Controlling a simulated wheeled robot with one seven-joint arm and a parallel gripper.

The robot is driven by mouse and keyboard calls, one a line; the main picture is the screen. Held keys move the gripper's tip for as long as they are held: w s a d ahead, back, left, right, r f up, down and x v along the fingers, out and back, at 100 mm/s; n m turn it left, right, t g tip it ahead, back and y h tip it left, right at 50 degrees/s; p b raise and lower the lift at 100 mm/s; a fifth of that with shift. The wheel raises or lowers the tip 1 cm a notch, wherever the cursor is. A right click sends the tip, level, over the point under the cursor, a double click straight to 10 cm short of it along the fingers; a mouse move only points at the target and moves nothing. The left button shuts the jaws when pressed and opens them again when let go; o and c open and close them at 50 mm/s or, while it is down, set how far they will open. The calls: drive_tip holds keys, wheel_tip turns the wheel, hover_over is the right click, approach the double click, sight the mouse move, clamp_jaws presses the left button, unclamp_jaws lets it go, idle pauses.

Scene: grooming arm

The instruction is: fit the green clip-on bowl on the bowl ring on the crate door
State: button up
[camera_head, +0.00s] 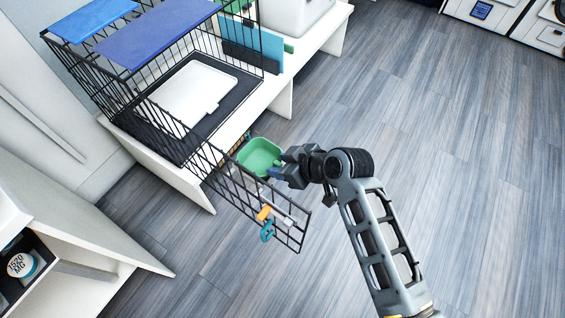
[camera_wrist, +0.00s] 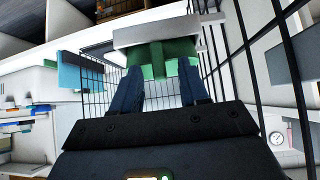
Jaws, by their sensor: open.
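The green clip-on bowl (camera_head: 260,156) is beside the inner part of the open crate door (camera_head: 262,210), level and clear of the floor. My gripper (camera_head: 277,173) is at the bowl's near right side. In the wrist view, my gripper's blue fingers (camera_wrist: 158,84) stand apart on either side of a green part of the bowl (camera_wrist: 160,58), below a pale band. The jaws are open. The bowl ring is hidden behind the bowl and gripper, so I cannot tell whether the bowl is seated in it.
The wire crate (camera_head: 150,85) stands on a white bench (camera_head: 325,32), with a white mat (camera_head: 195,92) inside. An orange and a teal piece (camera_head: 267,231) are on the door's lower end. A white shelf unit (camera_head: 75,235) is at left. The floor at right is clear.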

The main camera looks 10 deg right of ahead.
drive_tip(key=shift+s+d, duration=0.1)
drive_tip(key=v, duration=0.7)
drive_tip(key=shift+r, duration=0.3)
drive_tip(key=shift+s+d, duration=0.1)
drive_tip(key=shift+d, duration=0.05)
drive_tip(key=s+d+f+m+t+h, duration=0.1)
drive_tip(key=s+d+m+t+h, duration=0.15)
drive_tip(key=s+d, duration=0.45)
drive_tip(key=s+d+m+t+h, duration=0.2)
drive_tip(key=s+d+m, duration=0.15)
drive_tip(key=s, duration=0.85)
drive_tip(key=s+d+r+m+t+h, duration=0.2)
drive_tip(key=s+d+r+m+t, duration=0.1)
drive_tip(key=s+r, duration=1.1)
wheel_tip(320, 180, up, 3)
drive_tip(key=shift+s+f+t, duration=0.1)
drive_tip(key=shift+s+t, duration=0.25)
drive_tip(key=shift+t, duration=0.3)
